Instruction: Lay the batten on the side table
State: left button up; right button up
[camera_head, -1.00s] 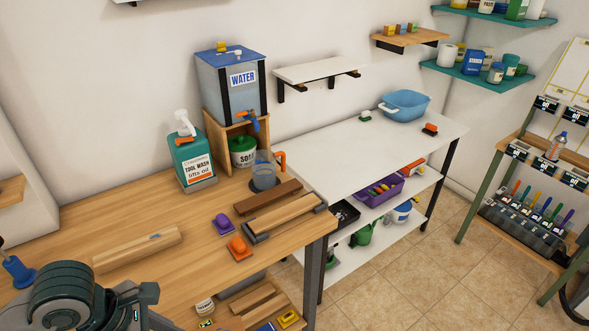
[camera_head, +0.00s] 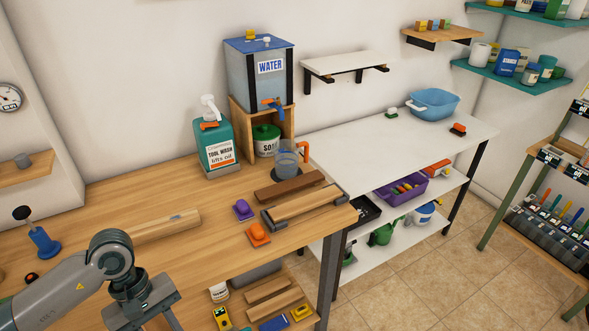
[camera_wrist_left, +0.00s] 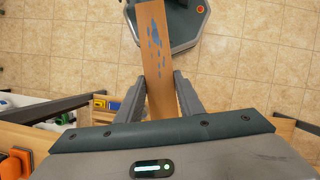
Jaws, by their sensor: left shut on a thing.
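My left gripper (camera_wrist_left: 158,98) is shut on the batten (camera_wrist_left: 157,55), a flat wooden strip with blue smears on its face. In the left wrist view the strip runs up between the fingers, above the tiled floor and part of my base. In the head view the left gripper shows at the lower edge, in front of the wooden workbench; its fingertips and the batten are out of frame. The white side table (camera_head: 385,147), with shelves below, stands right of the workbench, well away from the gripper. Most of its top is clear. My right gripper is not in view.
On the workbench (camera_head: 120,203) are a wooden block (camera_head: 165,224), a purple block (camera_head: 242,209), an orange block (camera_head: 258,234), a measuring jug (camera_head: 286,163) and a wood piece in a holder (camera_head: 305,204). A blue basin (camera_head: 433,104) sits at the side table's far end.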

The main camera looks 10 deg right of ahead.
pick_arm(q)
jog(key=f+m, duration=0.1)
jog(key=a+f+m+y, duration=0.1)
jog(key=m, duration=0.1)
jog(key=a+m, duration=0.1)
jog(key=shift+w+a+f+g+y+b, duration=0.1)
jog(key=shift+a+f+g+y+b, duration=0.1)
jog(key=shift+f+g+y+b, duration=0.15)
jog(key=shift+a+f+m+y, duration=0.25)
jog(key=shift+a+f+m, duration=0.25)
jog(key=shift+m, duration=0.6)
jog(key=shift+d, duration=0.1)
